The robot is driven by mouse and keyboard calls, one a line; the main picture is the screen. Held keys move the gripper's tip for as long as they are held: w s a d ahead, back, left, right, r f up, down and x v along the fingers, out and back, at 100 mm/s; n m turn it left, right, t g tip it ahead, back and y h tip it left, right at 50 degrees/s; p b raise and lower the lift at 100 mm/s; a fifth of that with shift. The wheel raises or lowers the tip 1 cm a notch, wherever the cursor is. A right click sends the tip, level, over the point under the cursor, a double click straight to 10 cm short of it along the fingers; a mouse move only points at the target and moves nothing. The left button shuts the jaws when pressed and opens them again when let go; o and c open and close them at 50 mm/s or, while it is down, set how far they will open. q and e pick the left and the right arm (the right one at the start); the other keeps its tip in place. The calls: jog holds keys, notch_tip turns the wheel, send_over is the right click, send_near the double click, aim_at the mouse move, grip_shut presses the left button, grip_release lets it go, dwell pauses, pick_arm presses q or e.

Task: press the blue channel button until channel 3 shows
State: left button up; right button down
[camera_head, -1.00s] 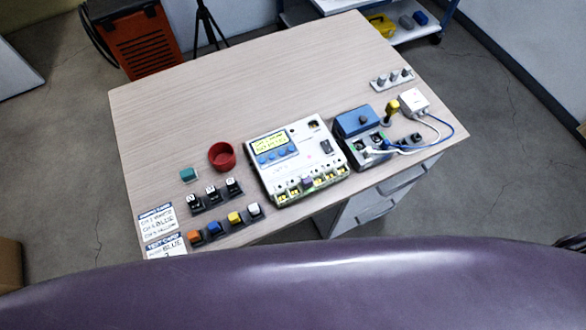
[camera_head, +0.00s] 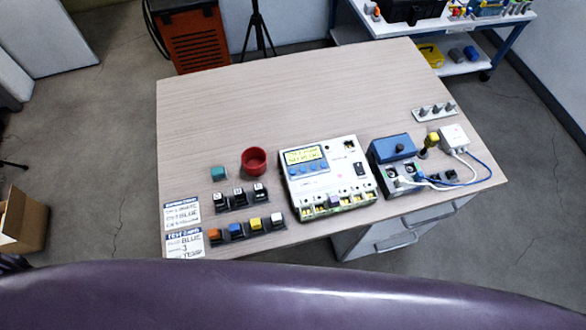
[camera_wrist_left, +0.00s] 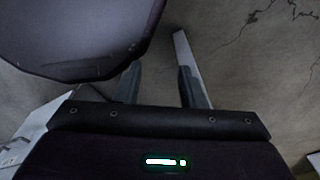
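The white instrument (camera_head: 345,160) stands near the front edge of the table (camera_head: 280,95). Its yellow-green display (camera_head: 304,155) is lit, but its text is too small to read surely. A row of small blue buttons (camera_head: 308,168) sits just below the display. A separate blue block (camera_head: 235,230) sits in a row of coloured blocks at the front left. Nothing touches the instrument. My left gripper (camera_wrist_left: 160,72) shows in the left wrist view, fingers apart and empty, above the grey floor. Neither gripper shows in the head view.
A red cup (camera_head: 254,161) and a teal block (camera_head: 218,173) stand left of the instrument. Printed cards (camera_head: 184,243) lie at the left edge. A blue box (camera_head: 394,148) and a cabled white box (camera_head: 453,139) stand at right. The back of the table is clear.

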pick_arm(q)
grip_shut()
dwell(1.9)
